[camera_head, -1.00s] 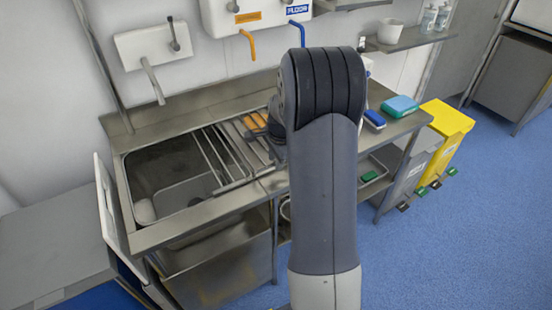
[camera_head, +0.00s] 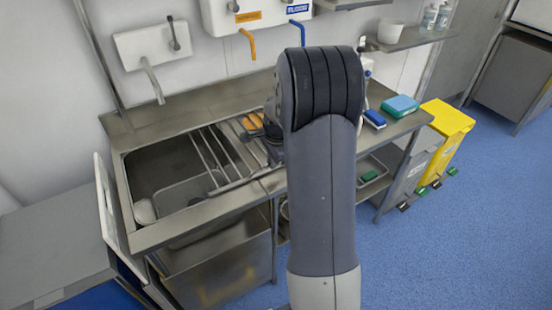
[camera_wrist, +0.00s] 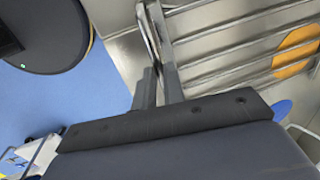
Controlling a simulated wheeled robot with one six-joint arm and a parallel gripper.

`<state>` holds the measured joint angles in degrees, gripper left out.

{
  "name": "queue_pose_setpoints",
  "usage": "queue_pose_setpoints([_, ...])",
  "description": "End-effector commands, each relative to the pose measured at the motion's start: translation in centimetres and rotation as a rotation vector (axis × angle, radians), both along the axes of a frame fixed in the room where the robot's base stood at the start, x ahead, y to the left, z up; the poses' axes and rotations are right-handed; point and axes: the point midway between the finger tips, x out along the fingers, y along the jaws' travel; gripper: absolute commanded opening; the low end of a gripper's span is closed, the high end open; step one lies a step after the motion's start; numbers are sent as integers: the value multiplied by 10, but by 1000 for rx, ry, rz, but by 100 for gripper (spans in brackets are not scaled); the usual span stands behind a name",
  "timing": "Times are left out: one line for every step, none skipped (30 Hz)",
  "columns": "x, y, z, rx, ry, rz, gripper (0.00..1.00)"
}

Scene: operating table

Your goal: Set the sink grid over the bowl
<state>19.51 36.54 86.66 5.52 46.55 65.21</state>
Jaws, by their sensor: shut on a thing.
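The sink grid (camera_head: 221,157) is a frame of thin metal bars. In the head view it lies across the right part of the sink bowl (camera_head: 160,168), and the left part of the bowl is uncovered. My gripper (camera_wrist: 158,72) is shut on the grid's edge bar in the wrist view, where the grid's parallel bars (camera_wrist: 225,45) run off to the right. In the head view my arm hides most of the gripper and the grid's right end. I cannot tell whether the grid touches the bowl's rim.
An orange item (camera_head: 253,121) lies behind the grid; orange also shows between the bars in the wrist view (camera_wrist: 295,55). A white round item (camera_head: 145,211) sits in the bowl's front left corner. Blue and teal items (camera_head: 400,105) lie on the counter's right end. A tap (camera_head: 152,80) overhangs the bowl.

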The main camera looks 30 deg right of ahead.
Motion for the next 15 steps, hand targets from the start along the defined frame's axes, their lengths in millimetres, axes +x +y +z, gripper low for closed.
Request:
queue_pose_setpoints([0, 10, 0, 0, 0, 6, 0])
queue_pose_setpoints([0, 16, 0, 0, 0, 6, 0])
queue_pose_setpoints([-1, 26, 0, 0, 0, 8, 0])
queue_pose_setpoints([-1, 33, 0, 1, 0, 7, 0])
queue_pose_setpoints([-1, 42, 0, 0, 0, 9, 0])
queue_pose_setpoints([-2, 53, -1, 1, 0, 9, 0])
queue_pose_setpoints([-2, 62, -1, 0, 0, 9, 0])
queue_pose_setpoints([-2, 72, 0, 0, -1, 11, 0])
queue_pose_setpoints([-3, 84, -1, 0, -1, 11, 0])
queue_pose_setpoints([-3, 94, -1, 0, -1, 10, 0])
queue_pose_setpoints([-3, 103, -1, 1, -1, 11, 0])
queue_pose_setpoints([-4, 116, -1, 0, -1, 11, 0])
queue_pose_setpoints([-4, 125, -1, 0, -1, 11, 0])
queue_pose_setpoints([-5, 133, -1, 0, -1, 10, 0])
queue_pose_setpoints([-5, 145, -1, 0, -1, 9, 0])
